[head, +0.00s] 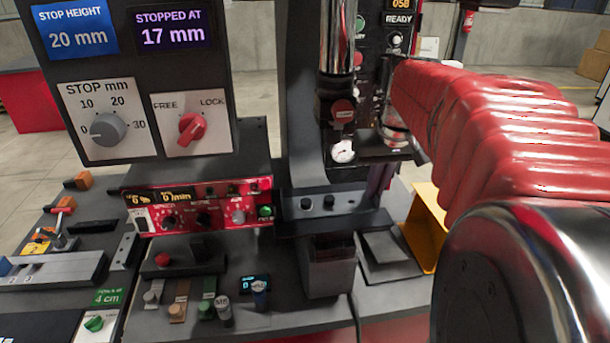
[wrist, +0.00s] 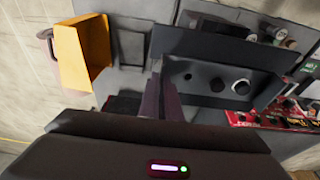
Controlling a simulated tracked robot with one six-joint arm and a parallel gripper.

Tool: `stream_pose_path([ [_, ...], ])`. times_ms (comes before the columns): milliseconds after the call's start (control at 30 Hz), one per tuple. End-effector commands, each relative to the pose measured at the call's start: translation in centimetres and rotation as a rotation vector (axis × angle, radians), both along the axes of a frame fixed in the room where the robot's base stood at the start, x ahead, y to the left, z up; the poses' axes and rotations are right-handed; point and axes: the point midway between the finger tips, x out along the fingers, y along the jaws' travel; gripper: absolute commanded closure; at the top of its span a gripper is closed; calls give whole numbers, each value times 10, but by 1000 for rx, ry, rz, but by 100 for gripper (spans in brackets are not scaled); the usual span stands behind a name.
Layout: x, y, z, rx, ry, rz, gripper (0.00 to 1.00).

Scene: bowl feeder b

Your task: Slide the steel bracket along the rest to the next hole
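I cannot make out the steel bracket for certain in either view. A dark ledge with two black knobs (head: 333,212) stands below the column in the head view; I cannot tell whether it is the rest. The ledge also shows in the wrist view (wrist: 205,86), with round fittings on its face. My gripper (head: 376,190) points down at the right end of this ledge, partly hidden. Its dark purple fingers (wrist: 158,98) look close together in the wrist view, beside the ledge's left end. Whether anything is between them is hidden.
A yellow-orange chute or bin (head: 424,225) stands right of the ledge, also in the wrist view (wrist: 82,52). A red control box (head: 200,207) is at left.

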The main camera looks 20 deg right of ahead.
Motion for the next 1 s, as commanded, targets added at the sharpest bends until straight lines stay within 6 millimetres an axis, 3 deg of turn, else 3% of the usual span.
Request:
stream_pose_path([
  [767,0,1,0,0,-1,0,100],
  [1000,0,1,0,0,0,0,82],
])
